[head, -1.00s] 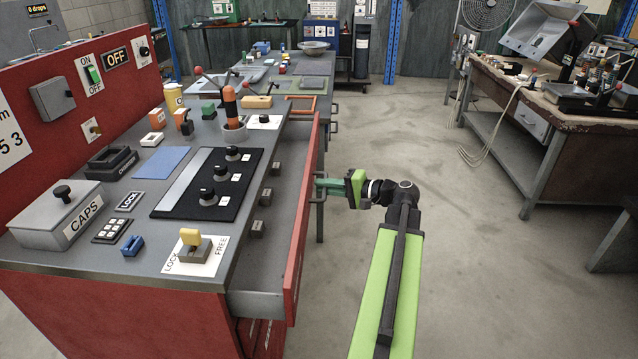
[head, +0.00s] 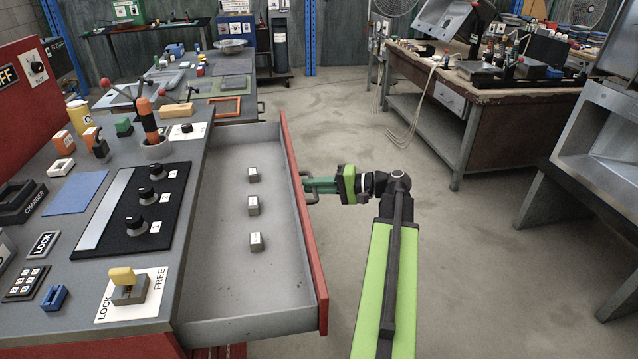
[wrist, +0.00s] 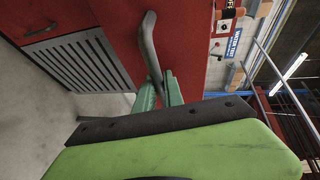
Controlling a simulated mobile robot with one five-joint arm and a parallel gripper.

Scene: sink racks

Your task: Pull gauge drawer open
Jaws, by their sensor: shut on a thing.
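The gauge drawer (head: 205,293) is grey inside with a red front (head: 306,235), and it stands well out from the workbench in the head view. Several small grey blocks lie in it, one of them a gauge block (head: 254,206). My gripper (head: 312,186) is shut on the drawer handle (head: 306,200), on the outer side of the red front. In the wrist view the dark curved handle (wrist: 150,50) runs between the green fingers of my gripper (wrist: 160,88). The fingertips are partly hidden by the handle.
The workbench top (head: 60,290) holds a black knob panel (head: 135,215), a yellow lock switch (head: 122,275) and other small parts. Open floor (head: 440,250) lies right of the drawer. A steel sink unit (head: 600,140) and a brown bench (head: 490,100) stand farther right.

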